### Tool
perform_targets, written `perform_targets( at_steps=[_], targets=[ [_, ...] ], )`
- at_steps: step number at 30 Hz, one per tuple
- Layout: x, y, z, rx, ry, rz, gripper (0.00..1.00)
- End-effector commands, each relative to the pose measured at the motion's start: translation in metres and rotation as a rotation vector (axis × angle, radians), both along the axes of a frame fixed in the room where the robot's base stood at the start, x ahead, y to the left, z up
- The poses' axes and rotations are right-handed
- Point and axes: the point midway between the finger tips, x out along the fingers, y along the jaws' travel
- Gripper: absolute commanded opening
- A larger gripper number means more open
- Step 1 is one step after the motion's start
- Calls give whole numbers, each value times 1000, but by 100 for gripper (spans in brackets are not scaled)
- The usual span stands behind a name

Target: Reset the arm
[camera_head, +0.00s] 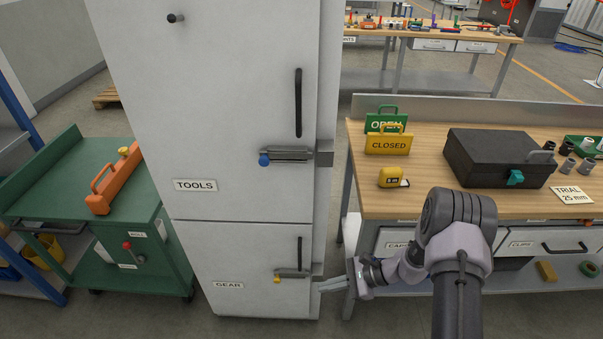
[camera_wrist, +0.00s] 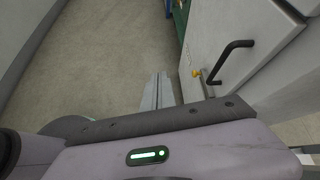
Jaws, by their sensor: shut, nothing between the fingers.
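My arm reaches in from the lower right in the head view, bent at a rounded grey joint. My gripper (camera_head: 333,284) is shut and empty, its fingers pointing left, close to the lower right edge of the white cabinet's GEAR door (camera_head: 262,258). In the wrist view my gripper's fingers (camera_wrist: 157,92) lie together over the floor, left of the GEAR door with its black handle (camera_wrist: 233,50) and yellow-knobbed latch (camera_wrist: 196,74). I cannot tell whether the fingers touch the cabinet.
The upper TOOLS door (camera_head: 225,110) has a blue-knobbed latch (camera_head: 264,160). A workbench (camera_head: 430,203) on the right bears a black case (camera_head: 495,158), a yellow tape measure (camera_head: 391,177) and OPEN and CLOSED signs. A green cart (camera_head: 140,235) stands left. Floor shows in front of the cabinet.

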Motion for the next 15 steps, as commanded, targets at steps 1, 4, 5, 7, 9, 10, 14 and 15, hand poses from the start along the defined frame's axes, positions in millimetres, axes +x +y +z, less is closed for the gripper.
perform_targets(
  at_steps=[1,4,5,7,9,10,14,15],
  targets=[
    [4,0,25,-26,-32,36,0],
    [5,1,76,-92,-100,119,0],
    [4,2,94,-116,-124,149,0],
    [-3,3,139,-182,-188,221,0],
    [-19,6,191,-268,-271,305,0],
    [-28,6,214,-312,-311,345,0],
    [-85,6,302,-521,-503,496,0],
    [-106,4,322,-589,-564,534,0]
  ],
)
